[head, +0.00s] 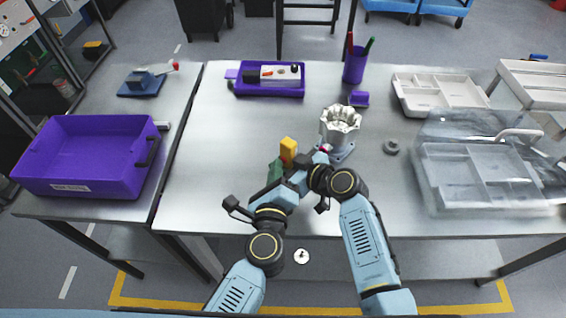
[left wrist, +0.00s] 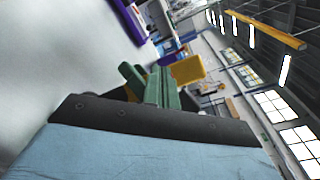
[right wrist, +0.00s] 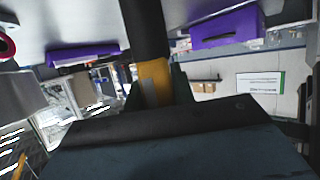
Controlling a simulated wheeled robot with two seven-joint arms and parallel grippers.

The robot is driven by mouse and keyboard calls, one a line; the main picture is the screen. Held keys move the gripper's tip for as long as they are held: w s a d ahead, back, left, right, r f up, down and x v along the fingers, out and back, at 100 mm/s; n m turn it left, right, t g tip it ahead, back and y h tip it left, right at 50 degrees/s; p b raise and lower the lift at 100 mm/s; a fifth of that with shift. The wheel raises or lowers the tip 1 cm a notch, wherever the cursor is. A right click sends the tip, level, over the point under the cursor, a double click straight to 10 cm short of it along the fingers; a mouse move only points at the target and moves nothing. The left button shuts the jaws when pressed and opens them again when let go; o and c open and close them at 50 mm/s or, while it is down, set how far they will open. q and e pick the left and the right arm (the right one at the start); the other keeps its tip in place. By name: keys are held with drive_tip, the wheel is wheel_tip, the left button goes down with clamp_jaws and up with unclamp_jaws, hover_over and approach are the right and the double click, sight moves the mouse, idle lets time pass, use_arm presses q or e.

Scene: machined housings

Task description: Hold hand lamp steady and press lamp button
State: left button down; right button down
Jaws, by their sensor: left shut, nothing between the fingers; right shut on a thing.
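The hand lamp (head: 288,150) shows as a yellow block above the front middle of the table. In the right wrist view its yellow and black body (right wrist: 154,82) stands between the fingers of my right gripper (right wrist: 157,92), which is shut on it. My left gripper (head: 275,170) has green fingers, shut and empty, just left of and below the lamp. In the left wrist view the left fingers (left wrist: 160,87) point towards the yellow lamp (left wrist: 187,70); I cannot tell whether they touch it. I cannot make out the lamp button.
A silver machined housing (head: 341,122) stands on a blue-grey base behind my right arm. A purple tray (head: 268,95) and pen cup (head: 354,66) stand at the back. A clear case (head: 455,205) lies right, a purple bin (head: 85,184) left. The table's left middle is clear.

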idle(0.5)
use_arm(q)
drive_tip(key=shift+s+a, duration=0.3)
drive_tip(key=shift+s, duration=0.05)
drive_tip(key=s+a, duration=0.4)
drive_tip(key=shift+s, duration=0.35)
idle(0.3)
use_arm(e)
drive_tip(key=c, duration=1.1)
unclamp_jaws()
use_arm(q)
drive_tip(key=shift+d, duration=0.1)
use_arm(e)
drive_tip(key=v, duration=1.2)
